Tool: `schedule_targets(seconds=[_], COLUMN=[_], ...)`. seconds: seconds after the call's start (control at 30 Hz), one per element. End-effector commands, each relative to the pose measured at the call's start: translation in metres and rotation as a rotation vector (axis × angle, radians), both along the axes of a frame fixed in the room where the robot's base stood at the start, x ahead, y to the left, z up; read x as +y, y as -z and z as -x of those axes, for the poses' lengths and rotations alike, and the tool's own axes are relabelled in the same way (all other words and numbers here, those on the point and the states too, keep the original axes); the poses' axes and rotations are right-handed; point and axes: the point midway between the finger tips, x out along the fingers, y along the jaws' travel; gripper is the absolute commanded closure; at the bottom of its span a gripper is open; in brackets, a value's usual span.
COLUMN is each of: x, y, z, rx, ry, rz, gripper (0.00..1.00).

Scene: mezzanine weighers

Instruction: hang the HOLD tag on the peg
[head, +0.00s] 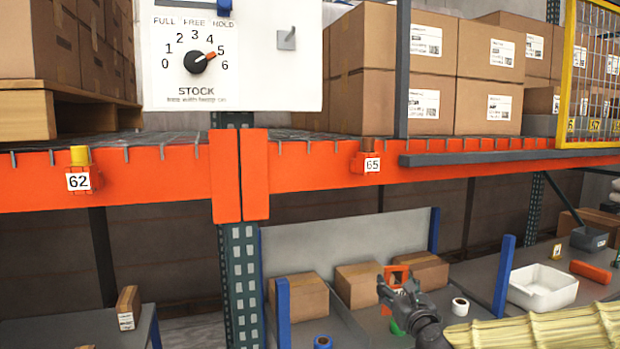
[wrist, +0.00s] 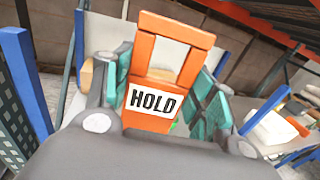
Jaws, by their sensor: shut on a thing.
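The orange HOLD tag (wrist: 164,77) is between the fingers of my gripper (wrist: 152,100) in the wrist view. Its white label reads HOLD, and an open rectangular loop is at its top. In the head view the tag (head: 399,270) stands above my gripper (head: 399,288), low and right of centre, in front of the boxes on the bench. The peg (head: 287,39) is a small grey hook on a square plate at the right side of the white STOCK board (head: 265,85). It is empty, well above and left of my gripper.
An orange rack beam (head: 320,170) with labels 62 and 65 crosses between gripper height and the board. A grey ledge (head: 500,157) and a yellow mesh panel (head: 590,75) are at right. A white bin (head: 542,290), tape rolls and cartons sit on the bench below.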

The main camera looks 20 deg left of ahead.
Motion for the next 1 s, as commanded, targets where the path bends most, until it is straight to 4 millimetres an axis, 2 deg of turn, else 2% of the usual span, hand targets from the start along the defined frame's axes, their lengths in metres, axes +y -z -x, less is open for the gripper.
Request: schedule_targets(seconds=[0.03, 0.4, 0.77, 1.0], x=[0.007, 0.054, 0.093, 0.12], y=[-0.031, -0.187, -0.311, -0.394], z=[-0.003, -0.002, 0.022, 0.048], rx=[-0.007, -0.005, -0.005, -0.005], ry=[-0.015, -0.124, -0.223, -0.295], rz=[0.001, 0.0, 0.0, 0.001], gripper=[0.64, 0.64, 0.64, 0.64])
